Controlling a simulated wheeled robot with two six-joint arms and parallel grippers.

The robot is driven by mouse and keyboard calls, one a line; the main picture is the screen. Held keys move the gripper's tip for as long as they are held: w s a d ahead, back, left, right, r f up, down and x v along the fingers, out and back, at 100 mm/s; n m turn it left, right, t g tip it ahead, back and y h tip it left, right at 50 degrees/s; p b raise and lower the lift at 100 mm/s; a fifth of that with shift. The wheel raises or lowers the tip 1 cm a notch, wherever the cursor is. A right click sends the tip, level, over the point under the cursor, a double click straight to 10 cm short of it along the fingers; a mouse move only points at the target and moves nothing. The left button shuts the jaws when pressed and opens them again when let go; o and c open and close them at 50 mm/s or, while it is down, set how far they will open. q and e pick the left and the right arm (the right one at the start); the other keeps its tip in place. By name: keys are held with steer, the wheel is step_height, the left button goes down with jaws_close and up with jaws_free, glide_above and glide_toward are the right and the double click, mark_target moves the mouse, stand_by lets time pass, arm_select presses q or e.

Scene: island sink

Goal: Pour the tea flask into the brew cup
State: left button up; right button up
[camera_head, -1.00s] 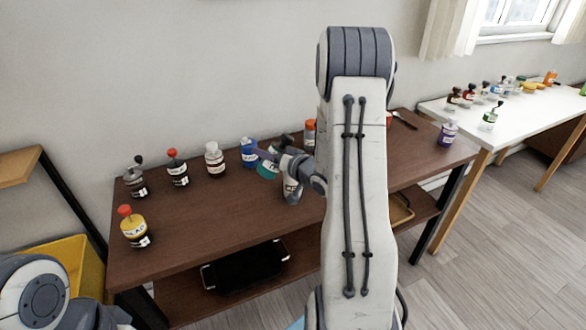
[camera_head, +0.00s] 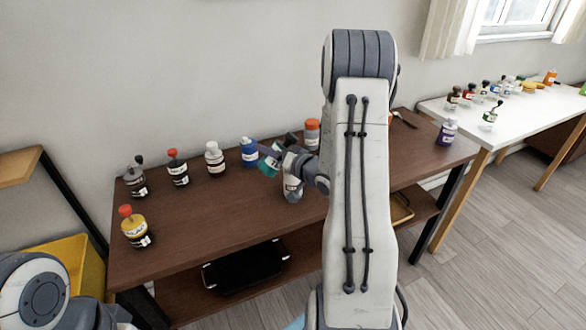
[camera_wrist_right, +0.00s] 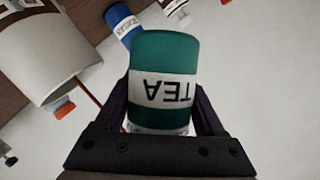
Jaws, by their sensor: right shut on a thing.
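The tea flask is a teal bottle (camera_head: 269,166) with a white label; it also shows in the right wrist view (camera_wrist_right: 165,55), where its label reads TEA upside down. My right gripper (camera_head: 277,158) is shut on it and holds it tilted above the brown table. A pale cup (camera_head: 292,188), likely the brew cup, stands just right of and below the flask. A large pale cylinder (camera_wrist_right: 42,58), likely the same cup, is at left in the wrist view. Its inside is hidden in the head view. My left gripper is out of view; only part of that arm shows at lower left.
A blue bottle (camera_head: 249,152) stands close behind the flask. An orange-capped bottle (camera_head: 312,133) is behind the cup. Several bottles line the left side, with a yellow one (camera_head: 135,228) in front. The brown table (camera_head: 220,215) is clear at front middle. My right arm hides its centre right.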

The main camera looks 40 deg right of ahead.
steer(key=shift+r+m+t, duration=0.5)
steer(key=shift+r+m, duration=0.1)
steer(key=shift+m, duration=0.4)
stand_by(1.0)
steer(key=shift+f+m+t+y+b, duration=0.35)
steer(key=shift+m+b, duration=0.25)
steer(key=shift+m, duration=0.2)
stand_by(0.8)
steer(key=shift+d+r+m+t, duration=0.15)
steer(key=shift+r+m+t, duration=0.2)
steer(key=shift+m, duration=0.35)
stand_by(0.7)
